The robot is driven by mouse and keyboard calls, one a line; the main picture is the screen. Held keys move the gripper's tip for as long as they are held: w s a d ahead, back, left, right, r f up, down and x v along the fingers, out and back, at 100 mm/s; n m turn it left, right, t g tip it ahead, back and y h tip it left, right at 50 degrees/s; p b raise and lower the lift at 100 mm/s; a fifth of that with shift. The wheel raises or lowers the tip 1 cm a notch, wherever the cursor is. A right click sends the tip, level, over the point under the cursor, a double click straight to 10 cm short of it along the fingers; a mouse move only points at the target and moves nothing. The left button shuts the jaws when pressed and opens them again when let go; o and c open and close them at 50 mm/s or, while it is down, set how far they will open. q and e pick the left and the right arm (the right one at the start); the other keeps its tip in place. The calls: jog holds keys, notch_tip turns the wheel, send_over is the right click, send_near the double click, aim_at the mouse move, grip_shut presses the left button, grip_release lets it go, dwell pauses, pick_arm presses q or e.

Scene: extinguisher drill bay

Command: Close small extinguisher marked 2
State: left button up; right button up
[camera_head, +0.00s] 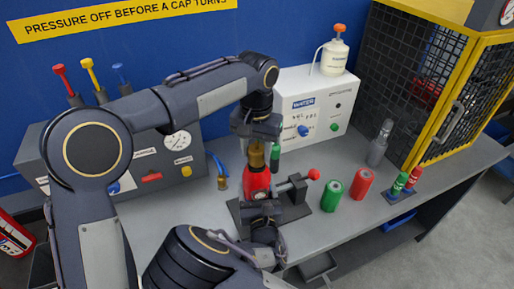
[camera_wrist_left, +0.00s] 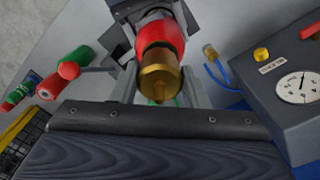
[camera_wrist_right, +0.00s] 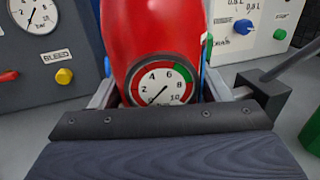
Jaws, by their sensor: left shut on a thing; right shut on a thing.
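A small red extinguisher (camera_head: 257,182) stands upright in a dark holder (camera_head: 298,215) on the bench; it fills the top of the right wrist view (camera_wrist_right: 155,35). Its dial (camera_wrist_right: 162,86) has the needle at the low end. No mark 2 is visible on it. A brass cap (camera_head: 257,156) sits on its top, also in the left wrist view (camera_wrist_left: 158,78). My left gripper (camera_head: 256,140) comes from above and is shut on the cap. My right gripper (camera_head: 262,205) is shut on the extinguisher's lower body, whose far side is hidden.
Right of the holder's red-knobbed lever (camera_head: 313,175) stand a green can (camera_head: 331,196) and a red can (camera_head: 361,184). A white water box (camera_head: 315,105) and a grey gauge panel (camera_head: 165,165) stand behind. A yellow-framed cage (camera_head: 440,100) bounds the right.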

pick_arm(q)
jog(key=m, duration=0.5)
jog(key=shift+a, duration=0.1)
jog(key=m, duration=0.5)
jog(key=shift+w, duration=0.15)
jog(key=m, duration=1.3)
jog(key=shift+w, duration=0.15)
jog(key=m, duration=1.3)
jog(key=shift+d, duration=0.2)
jog(key=o, duration=1.2)
jog(key=shift+f, duration=0.1)
